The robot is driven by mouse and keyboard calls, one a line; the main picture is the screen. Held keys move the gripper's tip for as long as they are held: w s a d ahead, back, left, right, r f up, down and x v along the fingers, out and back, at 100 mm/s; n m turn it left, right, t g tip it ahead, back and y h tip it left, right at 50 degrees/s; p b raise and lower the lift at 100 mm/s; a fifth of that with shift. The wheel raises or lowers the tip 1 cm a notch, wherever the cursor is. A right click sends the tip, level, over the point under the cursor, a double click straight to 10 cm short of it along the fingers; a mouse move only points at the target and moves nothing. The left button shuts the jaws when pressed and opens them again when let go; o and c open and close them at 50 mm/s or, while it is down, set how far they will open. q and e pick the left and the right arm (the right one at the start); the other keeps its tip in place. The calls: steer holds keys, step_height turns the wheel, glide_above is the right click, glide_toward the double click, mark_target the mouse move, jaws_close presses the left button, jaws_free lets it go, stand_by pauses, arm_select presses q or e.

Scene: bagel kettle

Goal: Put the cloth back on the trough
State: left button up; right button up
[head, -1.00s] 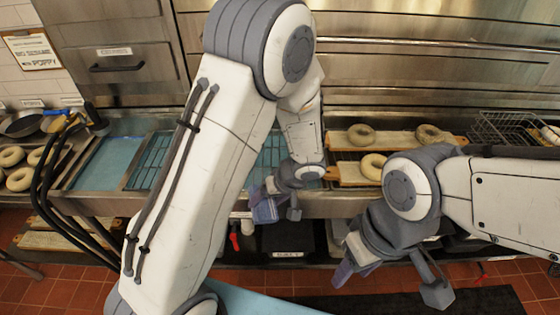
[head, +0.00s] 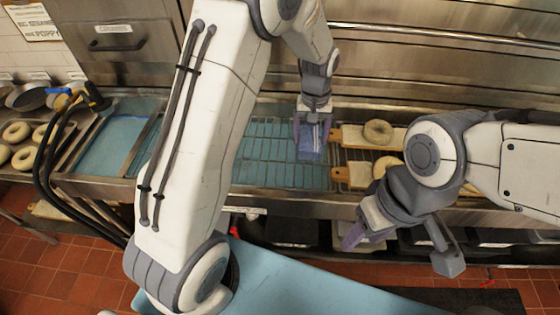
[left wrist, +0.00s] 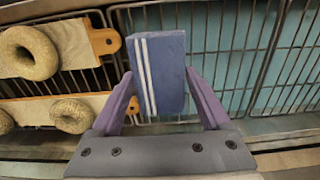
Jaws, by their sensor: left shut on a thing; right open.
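The cloth (head: 311,148) is a folded blue-purple block held in my left gripper (head: 311,128). In the left wrist view the cloth (left wrist: 172,72) shows two white stripes and sits between the purple fingers. The trough (head: 120,132) is a long steel basin with blue water on the left. A wire rack (head: 268,150) covers its middle and right part. The cloth is over the right part of this rack; I cannot tell whether it touches. My right gripper (head: 356,232) is open and empty, in front of the counter, right of the cloth.
Wooden boards with bagels (head: 378,132) lie just right of the cloth; their handles (head: 341,172) reach close to it. A faucet with black hoses (head: 95,98) stands at the left, near more bagels (head: 18,132). My left arm hides part of the trough.

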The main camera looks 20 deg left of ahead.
arm_select(q)
steer(key=s+a+f, duration=0.1)
steer(key=a, duration=0.1)
steer(key=s+a+f+p, duration=0.1)
steer(key=s+a+f, duration=0.1)
steer(key=s+a+f+p, duration=0.1)
steer(key=s+a+f, duration=0.1)
steer(key=a, duration=0.1)
steer(key=shift+f, duration=0.1)
step_height(320, 180, down, 3)
steer(key=shift+s+p, duration=0.1)
steer(key=shift+p, duration=0.55)
steer(key=shift+f, duration=0.5)
steer(key=o, duration=1)
steer(key=shift+d, duration=0.1)
steer(key=shift+r, duration=0.1)
